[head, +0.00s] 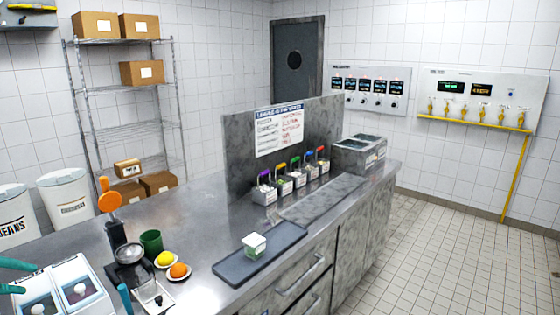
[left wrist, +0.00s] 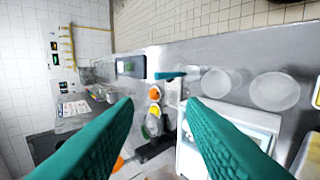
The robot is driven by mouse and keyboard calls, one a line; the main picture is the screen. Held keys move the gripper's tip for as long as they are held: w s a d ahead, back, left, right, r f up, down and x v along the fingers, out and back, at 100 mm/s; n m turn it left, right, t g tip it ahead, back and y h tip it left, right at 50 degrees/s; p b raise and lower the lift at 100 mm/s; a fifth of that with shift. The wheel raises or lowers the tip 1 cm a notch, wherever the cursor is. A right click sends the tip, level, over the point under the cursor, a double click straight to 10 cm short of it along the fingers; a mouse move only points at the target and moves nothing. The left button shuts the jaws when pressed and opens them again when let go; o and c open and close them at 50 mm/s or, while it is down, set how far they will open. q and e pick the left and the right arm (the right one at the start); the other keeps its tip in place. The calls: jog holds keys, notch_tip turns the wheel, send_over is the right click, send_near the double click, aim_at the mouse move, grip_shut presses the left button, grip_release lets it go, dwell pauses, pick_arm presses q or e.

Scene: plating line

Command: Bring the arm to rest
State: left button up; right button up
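My left gripper (head: 14,277) reaches in at the lower left edge of the head view, with its two teal fingers apart. In the left wrist view the fingers (left wrist: 160,135) are spread wide with nothing held between them. They are over the counter by a white two-lidded box (head: 72,290), which also shows in the left wrist view (left wrist: 235,130). My right gripper is not in view.
The steel counter (head: 200,215) holds a green cup (head: 151,241), a lemon (head: 165,259), an orange (head: 179,271) and a black tray (head: 235,268) with a small white tub (head: 254,245). The counter's middle is clear.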

pick_arm(q)
jog(key=w+d+f+n+t+y, duration=0.25)
jog(key=d+f+n+t, duration=0.65)
jog(key=d+f, duration=0.55)
jog(key=s+d+f+n+g+y, duration=0.6)
jog(key=s+d+f+n+g, duration=0.15)
jog(key=s+f+n, duration=0.5)
jog(key=s+d+n+g+h, duration=0.25)
jog(key=s+d+g, duration=0.4)
jog(key=s, duration=0.75)
notch_tip(320, 180, down, 25)
jog(key=d+b, duration=0.1)
jog(key=d, duration=0.1)
jog(key=s+a+f+g+b, duration=0.1)
jog(key=s+a+f, duration=0.2)
jog(key=s+f, duration=1.4)
notch_tip(320, 180, down, 2)
jog(key=shift+s+f+y, duration=0.15)
jog(key=shift+f+y, duration=0.1)
jog(key=shift+y, duration=0.05)
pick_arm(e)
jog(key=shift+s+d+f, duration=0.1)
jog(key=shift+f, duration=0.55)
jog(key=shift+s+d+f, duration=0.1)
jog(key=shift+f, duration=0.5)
pick_arm(q)
jog(key=shift+s, duration=0.1)
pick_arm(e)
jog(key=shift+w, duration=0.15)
